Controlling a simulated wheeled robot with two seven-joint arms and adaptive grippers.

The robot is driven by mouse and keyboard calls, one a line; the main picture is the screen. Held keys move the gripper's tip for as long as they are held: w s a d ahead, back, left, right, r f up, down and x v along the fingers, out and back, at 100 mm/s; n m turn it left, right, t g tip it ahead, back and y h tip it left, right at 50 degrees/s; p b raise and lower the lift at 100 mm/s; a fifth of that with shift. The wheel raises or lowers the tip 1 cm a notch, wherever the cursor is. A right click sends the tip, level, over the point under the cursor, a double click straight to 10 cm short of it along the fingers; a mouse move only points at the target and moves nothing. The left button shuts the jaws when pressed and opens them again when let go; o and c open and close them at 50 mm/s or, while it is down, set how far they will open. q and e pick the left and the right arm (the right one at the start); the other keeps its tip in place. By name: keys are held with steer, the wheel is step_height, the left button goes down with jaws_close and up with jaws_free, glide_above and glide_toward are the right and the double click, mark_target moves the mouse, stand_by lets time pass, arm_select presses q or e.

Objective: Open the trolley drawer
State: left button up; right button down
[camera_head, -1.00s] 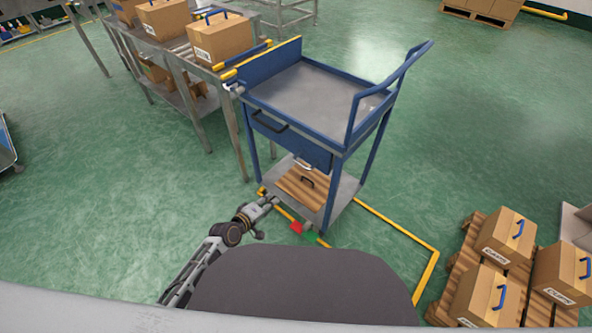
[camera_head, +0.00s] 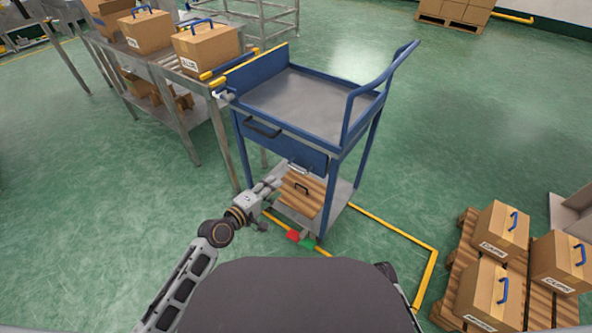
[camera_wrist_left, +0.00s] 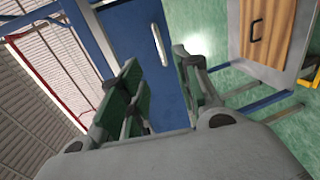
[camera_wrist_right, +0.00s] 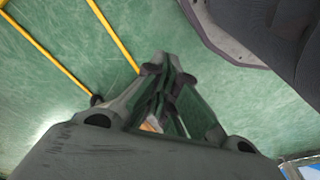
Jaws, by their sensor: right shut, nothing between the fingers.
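The blue trolley (camera_head: 342,112) stands ahead. Its blue drawer front (camera_head: 285,148) is under the top tray and looks shut. A silver handle (camera_head: 299,168) sits low on this front; it also shows in the left wrist view (camera_wrist_left: 158,44). My left gripper (camera_head: 277,184) is open and empty, just in front of and slightly below the silver handle, apart from it. In the left wrist view the handle lies beyond the gap between its fingers (camera_wrist_left: 165,73). My right gripper (camera_wrist_right: 167,62) is shut and empty over the green floor; the head view hides its fingers.
A wooden box with a black handle (camera_head: 302,192) sits on the trolley's lower shelf. A metal bench (camera_head: 180,72) with cartons stands left. Cartons on a pallet (camera_head: 463,268) stand right.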

mark_target(296, 170)
arm_select(q)
steer(key=shift+w+d, duration=0.1)
